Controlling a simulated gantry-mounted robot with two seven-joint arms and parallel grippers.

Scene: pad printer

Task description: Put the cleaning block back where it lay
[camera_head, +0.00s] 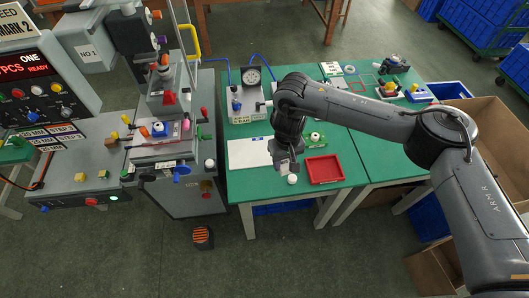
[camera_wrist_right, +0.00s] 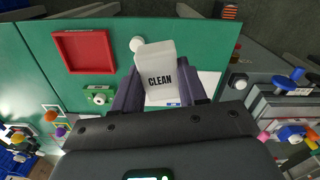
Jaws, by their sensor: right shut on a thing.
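The cleaning block (camera_wrist_right: 159,74) is a pale block marked CLEAN, held between the two dark fingers of my right gripper (camera_wrist_right: 160,92) in the right wrist view. In the head view my right gripper (camera_head: 285,166) is low over the front part of the green table, with a little of the pale block showing between its fingers. The gripper is shut on the block. I cannot tell whether the block touches the table. My left gripper is not in view.
A red tray (camera_head: 325,169) lies to the right of my right gripper, with a white round knob (camera_head: 292,179) close by. A white sheet (camera_head: 247,152) lies to the left. A green box (camera_head: 314,139) stands behind the tray. The grey printer (camera_head: 175,140) stands left of the table.

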